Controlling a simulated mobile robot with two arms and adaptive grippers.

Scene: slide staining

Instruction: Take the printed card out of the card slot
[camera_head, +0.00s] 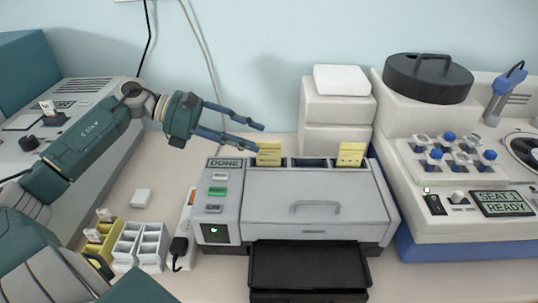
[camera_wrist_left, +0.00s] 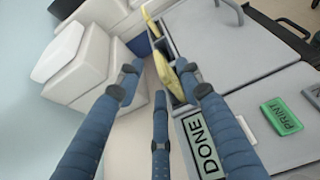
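The grey printer (camera_head: 300,190) stands mid-table with its display reading DONE (camera_head: 225,163). A yellow card (camera_head: 268,153) stands upright in the left slot at the printer's back top edge. A second yellow card (camera_head: 350,154) stands in the right slot. My left gripper (camera_head: 260,138) is open, with its fingertips just above and behind the left card. In the left wrist view, the near card (camera_wrist_left: 186,80) lies close to the tips of the spread blue fingers, and I see no grip on it. The far card (camera_wrist_left: 151,22) is beyond. My right gripper is out of view.
White boxes (camera_head: 335,108) are stacked behind the printer. A black tray (camera_head: 308,268) juts from its front. A white machine (camera_head: 465,212) with blue knobs stands at right. White racks (camera_head: 140,243) and a yellow rack (camera_head: 102,240) sit at front left.

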